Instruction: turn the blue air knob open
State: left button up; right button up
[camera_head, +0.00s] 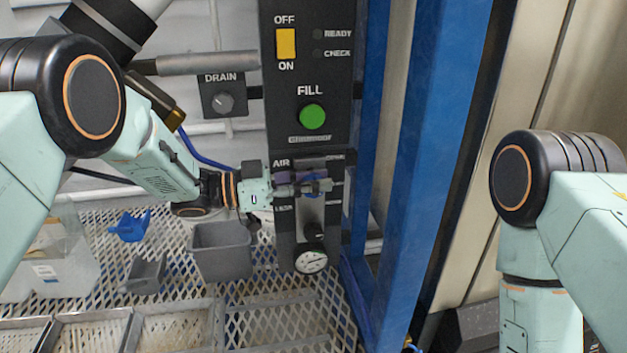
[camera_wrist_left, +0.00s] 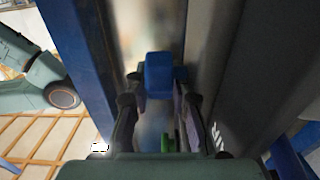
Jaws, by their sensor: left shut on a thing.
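The blue air knob (camera_wrist_left: 158,76) sits between the two fingers of my left gripper (camera_wrist_left: 158,95) in the left wrist view, and the fingers are shut on it. In the head view my left gripper (camera_head: 318,187) reaches from the left to the panel beside the AIR label. Only a little blue of the knob (camera_head: 312,184) shows there, as the fingers hide most of it. The knob's exact angle is hard to read. My right arm stands at the right of the head view, and its gripper is out of the picture.
The dark control panel (camera_head: 272,120) carries a yellow OFF/ON switch (camera_head: 286,44), a green FILL button (camera_head: 312,116) and a gauge (camera_head: 310,260). A DRAIN knob (camera_head: 223,103) is to the left. A blue post (camera_head: 425,150) stands close right. A grey bin (camera_head: 221,252) sits below on mesh.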

pick_arm(q)
grip_shut()
jog(key=h+b, duration=0.1)
jog(key=h, duration=0.1)
jog(key=shift+a+f+t+h+b, duration=0.2)
jog(key=shift+t+h+b, duration=0.1)
jog(key=shift+h+b, duration=0.1)
jog(key=h+b, duration=0.2)
jog(key=h, duration=0.1)
jog(key=shift+a+t+b, duration=0.1)
jog(key=shift+t+b, duration=0.2)
jog(key=shift+a+h+b, duration=0.1)
jog(key=shift+h+b, duration=0.25)
jog(key=shift+h, duration=0.15)
jog(key=shift+r, duration=0.1)
jog(key=o, duration=0.9)
grip_release()
jog(key=shift+c, duration=0.2)
